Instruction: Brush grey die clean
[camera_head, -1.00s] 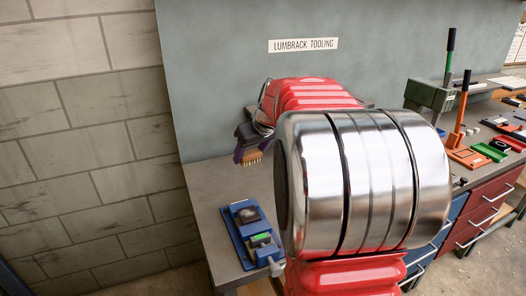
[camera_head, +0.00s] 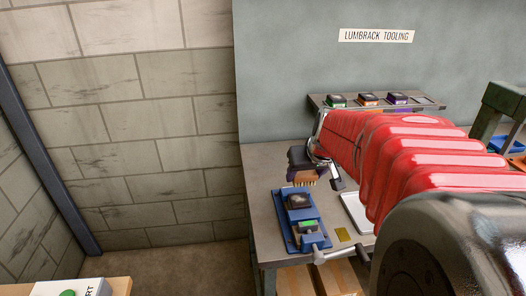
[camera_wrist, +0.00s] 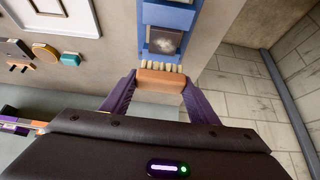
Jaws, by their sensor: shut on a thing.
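My gripper (camera_wrist: 157,88) is shut on a brush (camera_wrist: 160,77) with an orange-tan body and pale bristles, held between its two purple fingers. In the head view my gripper (camera_head: 312,172) hangs over the workbench, bristles down. The grey die (camera_wrist: 165,41) sits in a blue holder (camera_wrist: 170,18), just beyond the bristle tips in the wrist view. In the head view the dark grey die (camera_head: 296,201) sits in the rear part of the blue holder (camera_head: 285,236), just below the brush. Whether the bristles touch the die, I cannot tell.
A block with a green top (camera_head: 307,225) sits in the holder's front part. A white tray (camera_head: 356,213) lies to the right. A rear shelf (camera_head: 426,101) bears several coloured blocks. A block wall (camera_head: 150,110) stands left, beyond a floor gap.

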